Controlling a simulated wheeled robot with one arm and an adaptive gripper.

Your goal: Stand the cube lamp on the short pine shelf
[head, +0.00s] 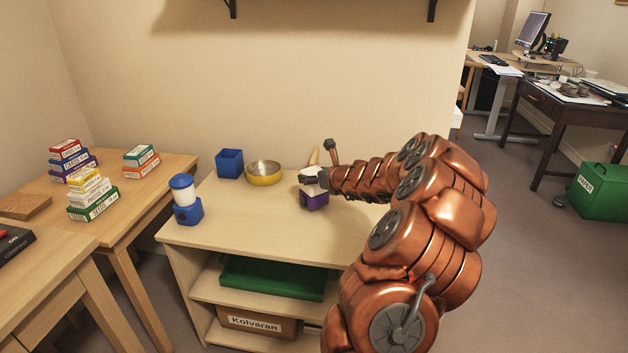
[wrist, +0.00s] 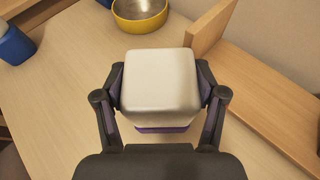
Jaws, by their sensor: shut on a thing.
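The cube lamp, a white rounded cube on a purple base (head: 314,201), is in my gripper (wrist: 160,90). The gripper's fingers are shut on the two sides of the lamp's white cube (wrist: 158,85) in the wrist view. The lamp looks upright over the pale wooden top of a low shelf unit (head: 240,222); I cannot tell whether its base touches that top. A wooden board with an upright end panel (wrist: 212,30) is just right of the lamp in the wrist view. My arm mostly hides it in the head view; I cannot tell if it is the short pine shelf.
A yellow bowl (head: 264,174), a blue open box (head: 230,163) and a blue lamp with a white cylinder (head: 186,200) stand on the unit's top. A green bin (head: 272,278) and a Kolvaran box (head: 255,324) sit below. Stacked card boxes (head: 92,196) are on the left table.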

